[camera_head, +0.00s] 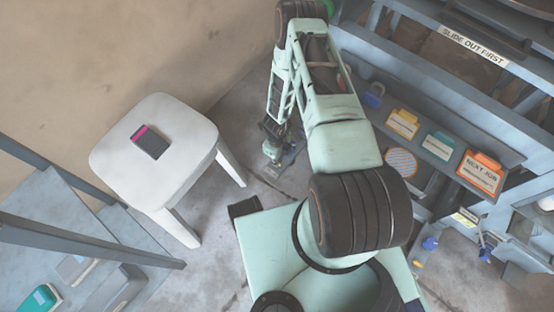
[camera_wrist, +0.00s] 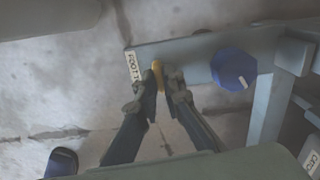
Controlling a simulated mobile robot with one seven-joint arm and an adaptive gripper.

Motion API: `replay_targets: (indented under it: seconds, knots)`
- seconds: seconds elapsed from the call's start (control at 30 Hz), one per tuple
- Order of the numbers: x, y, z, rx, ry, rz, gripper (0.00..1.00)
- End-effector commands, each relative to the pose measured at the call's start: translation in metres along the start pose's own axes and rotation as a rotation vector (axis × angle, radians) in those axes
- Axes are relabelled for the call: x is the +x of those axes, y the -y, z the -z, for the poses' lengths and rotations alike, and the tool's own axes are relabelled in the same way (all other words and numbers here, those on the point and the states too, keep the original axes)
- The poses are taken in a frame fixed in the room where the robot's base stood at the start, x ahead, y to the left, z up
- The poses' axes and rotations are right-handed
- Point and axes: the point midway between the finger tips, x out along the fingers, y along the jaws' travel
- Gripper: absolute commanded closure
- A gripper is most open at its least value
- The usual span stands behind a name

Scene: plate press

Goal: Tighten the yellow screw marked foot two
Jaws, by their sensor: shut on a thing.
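The yellow screw (camera_wrist: 157,72) shows in the upper middle of the wrist view, at the end of a grey-blue foot plate (camera_wrist: 192,52). My gripper (camera_wrist: 164,84) is shut on it, with the two dark fingertips at either side of the screw. Its lower part is hidden by the fingers. A white label (camera_wrist: 133,66) on the plate left of the screw starts with "FOOT"; I cannot read the rest.
A blue knob (camera_wrist: 234,69) with a white mark sits right of the screw, close to my right finger. A white stool (camera_head: 186,143) with a dark box stands left of my arm. The press frame (camera_head: 440,85) with tagged trays is at right.

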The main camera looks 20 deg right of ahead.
Motion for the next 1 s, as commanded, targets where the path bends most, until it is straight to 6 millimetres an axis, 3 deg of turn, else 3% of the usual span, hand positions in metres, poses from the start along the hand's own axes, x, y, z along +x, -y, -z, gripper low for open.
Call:
replay_targets:
  seconds: [0.77,0.8,0.9,1.0]
  knots:
    - [-0.0002,-0.0001,0.0004,0.107,-0.001,0.000,1.00]
    - [-0.0002,-0.0001,0.0004,0.107,-0.001,0.000,0.90]
    - [-0.0002,0.0000,0.0004,0.106,-0.001,0.000,0.79]
    - [-0.0001,0.0000,0.0003,0.105,0.000,0.000,0.75]
